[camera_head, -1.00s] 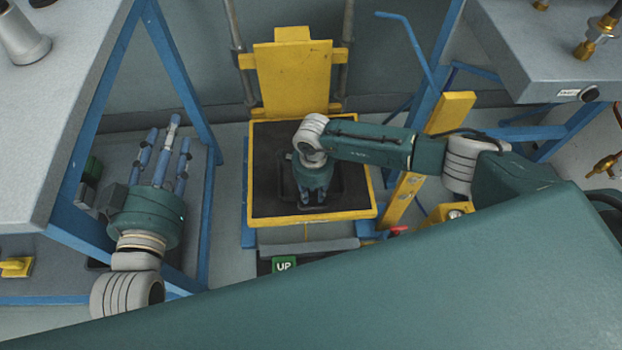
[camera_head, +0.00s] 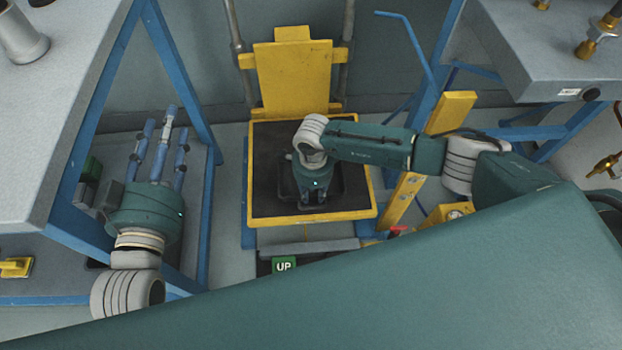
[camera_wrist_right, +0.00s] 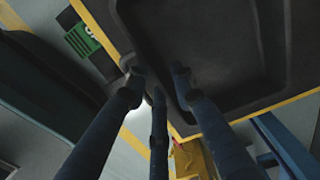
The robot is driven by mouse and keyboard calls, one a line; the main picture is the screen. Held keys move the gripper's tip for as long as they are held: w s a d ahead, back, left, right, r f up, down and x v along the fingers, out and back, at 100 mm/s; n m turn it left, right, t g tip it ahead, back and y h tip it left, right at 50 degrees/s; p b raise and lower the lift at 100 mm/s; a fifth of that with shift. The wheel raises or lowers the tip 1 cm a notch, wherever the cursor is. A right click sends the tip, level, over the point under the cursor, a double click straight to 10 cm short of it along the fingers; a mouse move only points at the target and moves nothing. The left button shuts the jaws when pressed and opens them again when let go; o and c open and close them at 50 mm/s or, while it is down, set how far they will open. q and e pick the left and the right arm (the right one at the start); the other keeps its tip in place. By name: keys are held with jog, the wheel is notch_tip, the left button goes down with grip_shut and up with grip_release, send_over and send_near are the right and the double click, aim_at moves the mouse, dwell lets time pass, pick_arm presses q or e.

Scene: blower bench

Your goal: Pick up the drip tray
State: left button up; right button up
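The drip tray is a dark, shallow tray with rounded corners (camera_head: 287,186). It lies on the black top of the yellow-edged lift platform (camera_head: 262,212), and fills much of the right wrist view (camera_wrist_right: 225,50). My right gripper (camera_head: 313,203) points down at the tray's near side and covers part of it. In the right wrist view its three fingers (camera_wrist_right: 157,88) reach the tray's rim, with tips a little apart. Whether they press on the rim is unclear. My left gripper (camera_head: 163,140) is open and empty on the left, its fingers spread, away from the tray.
A yellow back plate (camera_head: 292,75) stands behind the platform between grey posts. A grey bench (camera_head: 50,110) is at the left, and another grey unit (camera_head: 540,65) at the upper right. A green UP sign (camera_head: 284,264) is at the platform's front.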

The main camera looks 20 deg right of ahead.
jog(key=shift+c, duration=0.3)
grip_shut()
dwell(0.3)
